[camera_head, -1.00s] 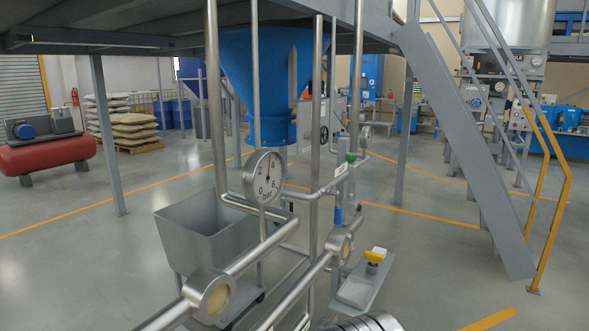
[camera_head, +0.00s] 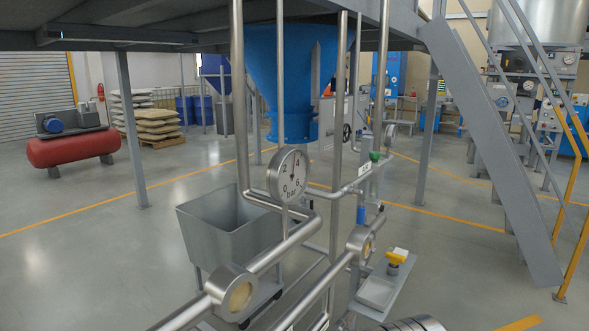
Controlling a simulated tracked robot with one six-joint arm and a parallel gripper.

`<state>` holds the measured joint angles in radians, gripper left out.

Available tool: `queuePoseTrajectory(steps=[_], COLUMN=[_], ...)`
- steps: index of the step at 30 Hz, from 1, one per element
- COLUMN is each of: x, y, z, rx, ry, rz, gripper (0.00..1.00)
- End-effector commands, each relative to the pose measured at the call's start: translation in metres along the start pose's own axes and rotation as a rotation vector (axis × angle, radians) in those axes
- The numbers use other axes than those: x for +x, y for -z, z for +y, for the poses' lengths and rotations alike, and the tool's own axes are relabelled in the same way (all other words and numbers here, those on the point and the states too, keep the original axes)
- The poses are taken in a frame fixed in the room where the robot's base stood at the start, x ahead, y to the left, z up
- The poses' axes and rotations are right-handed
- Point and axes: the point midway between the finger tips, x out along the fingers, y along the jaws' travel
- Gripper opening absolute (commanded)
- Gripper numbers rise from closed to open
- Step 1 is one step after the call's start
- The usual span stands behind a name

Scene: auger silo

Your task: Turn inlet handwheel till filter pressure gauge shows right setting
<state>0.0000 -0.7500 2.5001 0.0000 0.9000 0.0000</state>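A round pressure gauge (camera_head: 289,176) with a white dial marked 0, 2, 4, 6 and bar is mounted on steel pipework in the middle of the view. Its thin dark needle points roughly upward, between 2 and 4; the exact reading is too small to tell. A small dark-rimmed handwheel (camera_head: 347,132) shows behind the pipes, right of the blue hopper. I cannot tell whether it is the inlet handwheel. My gripper is not in view.
A grey wheeled bin (camera_head: 228,237) stands behind the pipes, below the blue hopper (camera_head: 290,75). Pipes with round sight glasses (camera_head: 240,296) cross the foreground. A steep grey stair (camera_head: 490,150) is at right. A red compressor tank (camera_head: 72,148) is far left. Open floor lies at left.

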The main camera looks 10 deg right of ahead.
Motion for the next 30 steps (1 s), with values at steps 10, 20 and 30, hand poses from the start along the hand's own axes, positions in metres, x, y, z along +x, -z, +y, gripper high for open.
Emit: queuePoseTrajectory(steps=[10, 20, 30], x=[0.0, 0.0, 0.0], y=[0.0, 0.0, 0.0], z=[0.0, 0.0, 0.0], rx=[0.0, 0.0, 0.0], ry=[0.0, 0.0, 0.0], rz=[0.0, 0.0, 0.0], gripper=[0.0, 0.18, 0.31])
